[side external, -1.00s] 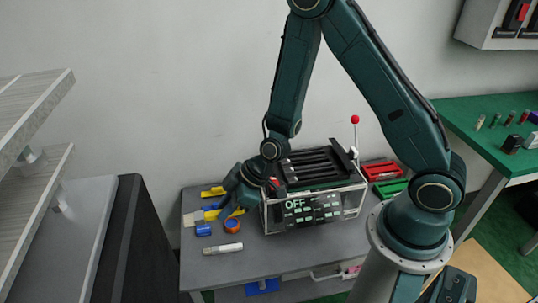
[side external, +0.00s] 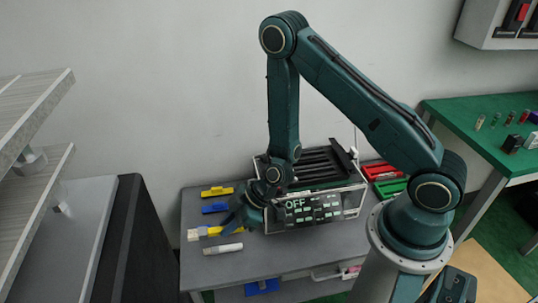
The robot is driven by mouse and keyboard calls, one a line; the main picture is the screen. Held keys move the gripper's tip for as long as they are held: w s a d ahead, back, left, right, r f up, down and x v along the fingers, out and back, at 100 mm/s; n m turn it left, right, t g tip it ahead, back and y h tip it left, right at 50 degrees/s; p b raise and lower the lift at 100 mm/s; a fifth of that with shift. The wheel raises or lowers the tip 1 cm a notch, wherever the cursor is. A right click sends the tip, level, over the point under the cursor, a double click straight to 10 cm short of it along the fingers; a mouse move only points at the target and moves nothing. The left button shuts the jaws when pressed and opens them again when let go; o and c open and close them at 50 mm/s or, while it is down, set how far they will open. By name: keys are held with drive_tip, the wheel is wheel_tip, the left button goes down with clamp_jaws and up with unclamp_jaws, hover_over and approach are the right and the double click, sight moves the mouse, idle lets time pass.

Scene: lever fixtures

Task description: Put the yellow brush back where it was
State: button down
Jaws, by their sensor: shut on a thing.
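The yellow brush (side external: 212,231) has a pale bristle end (side external: 193,235) pointing left. It is over the left part of the grey table (side external: 270,262). My gripper (side external: 229,225) is shut on its right end, partly hiding it. I cannot tell whether the brush touches the table or is slightly above it.
Another yellow tool (side external: 217,191) and a blue tool (side external: 215,208) lie behind the brush. A white tube (side external: 222,248) lies in front. A box with an OFF display (side external: 318,208) stands close on the right. Red (side external: 382,171) and green (side external: 390,188) trays lie beyond it.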

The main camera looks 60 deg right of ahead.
wheel_tip(320, 180, down, 16)
drive_tip(key=shift+r, duration=0.15)
idle(0.7)
drive_tip(key=shift+f, duration=1.9)
drive_tip(key=shift+f, duration=0.1)
drive_tip(key=c, duration=1.3)
unclamp_jaws()
drive_tip(key=shift+c, duration=0.2)
drive_tip(key=v, duration=1.2)
drive_tip(key=shift+r, duration=0.2)
